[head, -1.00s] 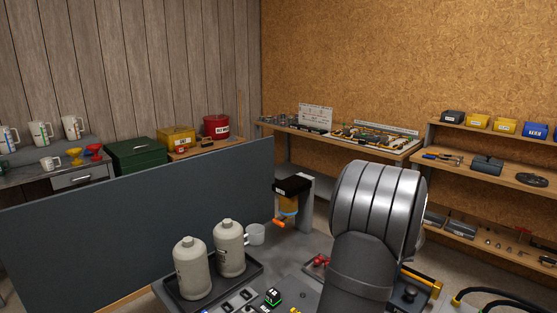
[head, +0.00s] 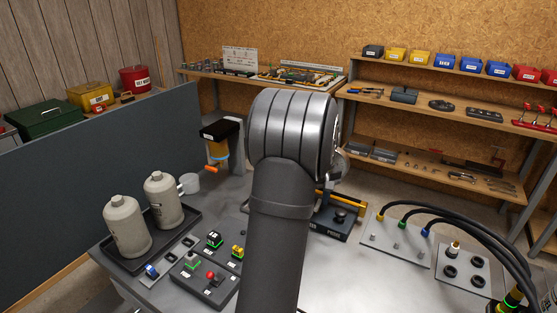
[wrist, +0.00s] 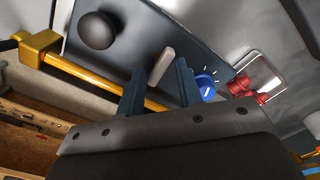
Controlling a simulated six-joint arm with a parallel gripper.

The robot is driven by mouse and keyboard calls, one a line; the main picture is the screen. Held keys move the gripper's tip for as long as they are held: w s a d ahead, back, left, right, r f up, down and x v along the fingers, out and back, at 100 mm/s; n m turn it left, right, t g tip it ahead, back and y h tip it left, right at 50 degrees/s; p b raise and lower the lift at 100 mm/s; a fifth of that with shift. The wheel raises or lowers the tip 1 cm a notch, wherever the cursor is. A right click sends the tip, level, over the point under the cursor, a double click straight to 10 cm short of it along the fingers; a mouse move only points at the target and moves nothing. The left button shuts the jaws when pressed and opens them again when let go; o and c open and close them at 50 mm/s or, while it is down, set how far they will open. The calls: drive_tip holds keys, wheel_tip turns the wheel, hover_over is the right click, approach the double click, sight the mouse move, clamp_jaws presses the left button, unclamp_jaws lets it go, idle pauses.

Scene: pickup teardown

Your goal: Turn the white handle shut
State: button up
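In the wrist view, the white handle (wrist: 162,66) is a short pale bar on a dark plate (wrist: 140,40). It shows in the gap between the fingertips of my gripper (wrist: 160,68). The two blue-grey fingers are apart, with clear space on both sides of the handle. I cannot tell how far the handle lies beyond the tips, but no contact shows. In the head view, my arm hides the gripper, and I cannot make out the handle.
Around the handle are a black knob (wrist: 97,30), a yellow bar (wrist: 95,75), a blue dial (wrist: 205,86) and red fittings (wrist: 247,90). In the head view, beige bottles (head: 127,227) stand in a tray at left; a hose panel (head: 395,240) is at right.

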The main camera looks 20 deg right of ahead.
wheel_tip(320, 180, up, 17)
drive_tip(key=m, duration=0.9)
wheel_tip(320, 180, down, 17)
drive_tip(key=shift+f, duration=0.2)
drive_tip(key=shift+c, duration=0.2)
clamp_jaws()
